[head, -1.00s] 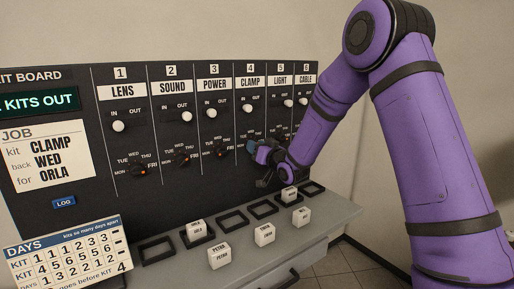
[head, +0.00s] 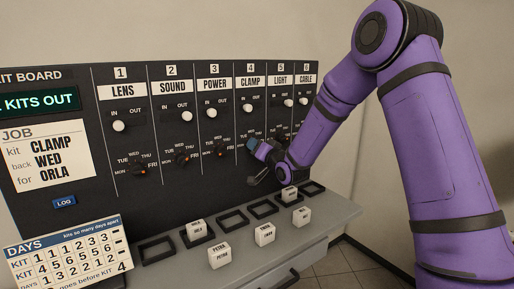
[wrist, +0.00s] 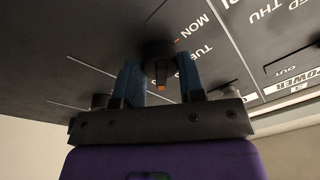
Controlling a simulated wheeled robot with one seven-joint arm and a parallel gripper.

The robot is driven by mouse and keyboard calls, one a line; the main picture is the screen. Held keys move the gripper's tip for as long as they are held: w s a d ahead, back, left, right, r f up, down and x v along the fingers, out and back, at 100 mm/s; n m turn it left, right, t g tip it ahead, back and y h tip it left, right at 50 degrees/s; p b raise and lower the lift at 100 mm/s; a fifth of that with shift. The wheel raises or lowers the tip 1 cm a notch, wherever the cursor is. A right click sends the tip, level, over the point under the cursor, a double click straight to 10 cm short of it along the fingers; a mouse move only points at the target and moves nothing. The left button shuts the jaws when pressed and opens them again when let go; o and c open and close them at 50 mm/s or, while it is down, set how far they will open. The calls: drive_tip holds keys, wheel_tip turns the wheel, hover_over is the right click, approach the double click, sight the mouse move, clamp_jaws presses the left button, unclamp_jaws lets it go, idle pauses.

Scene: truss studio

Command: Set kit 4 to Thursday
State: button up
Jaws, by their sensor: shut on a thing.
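The kit 4 column, headed CLAMP (head: 251,82), has a white IN/OUT knob (head: 247,109) at the top. Below it, my gripper (head: 255,146) is at the day dial and hides most of it in the head view. In the wrist view the dark day knob (wrist: 158,60) with an orange mark sits between my two blue fingers, which are shut on it. MON, TUE, WED and THU labels show around there, tilted; I cannot tell which day the mark points to.
Neighbouring day dials include POWER's (head: 220,149) just left. A job card (head: 45,152) reads CLAMP, WED, ORLA. A days card (head: 68,252) stands at lower left. White name blocks (head: 264,233) and dark frames (head: 157,249) lie on the grey ledge (head: 335,215) below.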

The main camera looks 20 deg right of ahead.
drive_tip(key=o, duration=0.9)
drive_tip(key=shift+s, duration=0.1)
drive_tip(key=v, duration=1)
drive_tip(key=shift+s+d+f, duration=0.1)
drive_tip(key=shift+s+d, duration=0.05)
drive_tip(key=shift+s, duration=0.2)
